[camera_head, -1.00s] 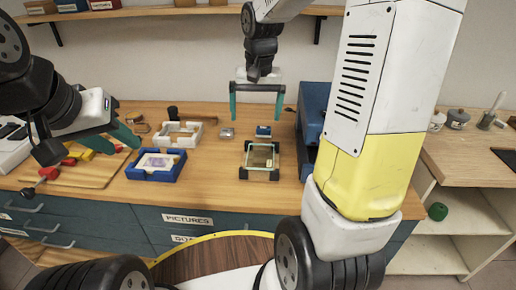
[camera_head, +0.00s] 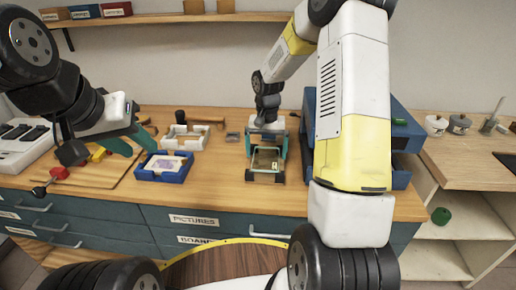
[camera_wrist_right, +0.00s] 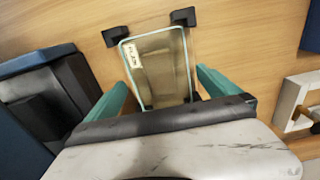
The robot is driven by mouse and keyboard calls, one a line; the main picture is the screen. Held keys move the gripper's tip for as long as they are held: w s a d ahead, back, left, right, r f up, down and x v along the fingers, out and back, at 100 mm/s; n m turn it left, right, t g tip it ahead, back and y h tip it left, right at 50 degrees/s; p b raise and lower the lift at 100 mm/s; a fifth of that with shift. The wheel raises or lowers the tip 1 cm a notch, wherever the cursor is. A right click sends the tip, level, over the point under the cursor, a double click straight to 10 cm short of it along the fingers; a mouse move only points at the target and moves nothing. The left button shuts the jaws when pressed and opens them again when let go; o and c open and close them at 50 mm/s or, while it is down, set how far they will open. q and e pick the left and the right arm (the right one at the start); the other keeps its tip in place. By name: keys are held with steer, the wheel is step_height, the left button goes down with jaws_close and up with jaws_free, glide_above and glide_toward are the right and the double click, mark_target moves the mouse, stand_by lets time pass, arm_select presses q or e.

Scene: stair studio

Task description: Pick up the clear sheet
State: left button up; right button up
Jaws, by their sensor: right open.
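The clear sheet (camera_head: 264,160) lies on a small holder with black corner pieces on the wooden bench. In the right wrist view the clear sheet (camera_wrist_right: 160,72) is a glassy pane with a small white label at its upper left. My right gripper (camera_head: 266,148) is directly above it, pointing down. In the wrist view its teal fingers (camera_wrist_right: 163,88) stand open, one on each side of the sheet, with gaps visible. The near end of the sheet is hidden by the gripper body. My left gripper (camera_head: 133,143) is open and empty over the left part of the bench.
A blue tray (camera_head: 163,174) with a picture lies left of the sheet, with a white frame (camera_head: 186,138) behind it. A blue cabinet (camera_head: 400,140) stands close on the right. Bare bench lies between tray and holder.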

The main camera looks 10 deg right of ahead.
steer(key=shift+f, duration=0.4)
steer(key=shift+c, duration=0.4)
steer(key=c, duration=1.3)
steer(key=shift+r, duration=0.1)
